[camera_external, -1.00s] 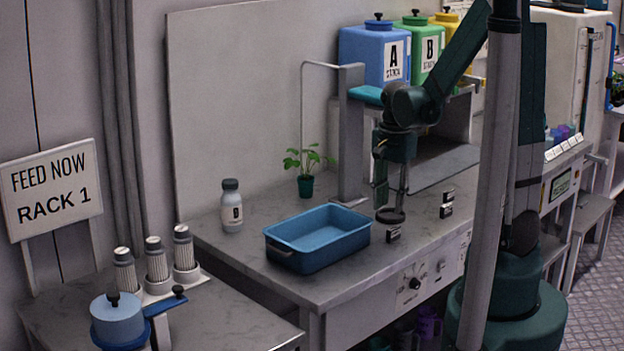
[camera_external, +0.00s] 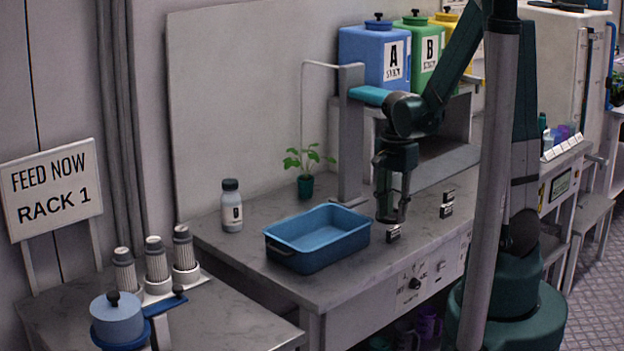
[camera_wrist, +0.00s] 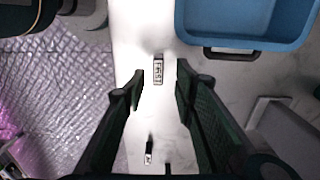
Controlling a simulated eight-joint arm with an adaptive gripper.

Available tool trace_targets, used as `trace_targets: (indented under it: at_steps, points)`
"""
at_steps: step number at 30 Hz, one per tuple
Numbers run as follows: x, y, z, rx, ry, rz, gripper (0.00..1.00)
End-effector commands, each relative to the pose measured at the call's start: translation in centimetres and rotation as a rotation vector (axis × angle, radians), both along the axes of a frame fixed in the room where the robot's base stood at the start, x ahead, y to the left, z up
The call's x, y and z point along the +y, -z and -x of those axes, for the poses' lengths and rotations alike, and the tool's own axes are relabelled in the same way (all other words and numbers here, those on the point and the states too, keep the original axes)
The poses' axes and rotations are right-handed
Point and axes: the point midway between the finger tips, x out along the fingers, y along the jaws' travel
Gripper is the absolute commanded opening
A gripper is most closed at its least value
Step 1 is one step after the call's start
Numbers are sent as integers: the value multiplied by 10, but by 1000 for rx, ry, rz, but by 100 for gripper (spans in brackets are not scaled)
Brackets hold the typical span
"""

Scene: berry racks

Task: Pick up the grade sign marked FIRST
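The FIRST grade sign (camera_wrist: 158,71) is a small white plate with dark lettering and a dark edge. In the wrist view it lies ahead of my gripper (camera_wrist: 160,76), between the lines of the two open fingers. In the external view a small dark sign (camera_external: 393,233) stands near the bench's front edge, just below my gripper (camera_external: 392,216), which is above the bench.
A blue tray (camera_external: 318,238) sits close to the left of the gripper. A white bottle (camera_external: 231,206) and a potted plant (camera_external: 306,175) stand farther back. A grey post (camera_external: 351,135) rises behind. The bench's front edge is close to the sign.

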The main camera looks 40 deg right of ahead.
Motion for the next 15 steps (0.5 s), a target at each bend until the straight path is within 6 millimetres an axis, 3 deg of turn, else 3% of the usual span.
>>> trace_targets:
  at_steps: [6, 15]
  points:
    - [0, 11, 0, 0, 0, 0, 28]
    - [0, 11, 0, 0, 0, 0, 28]
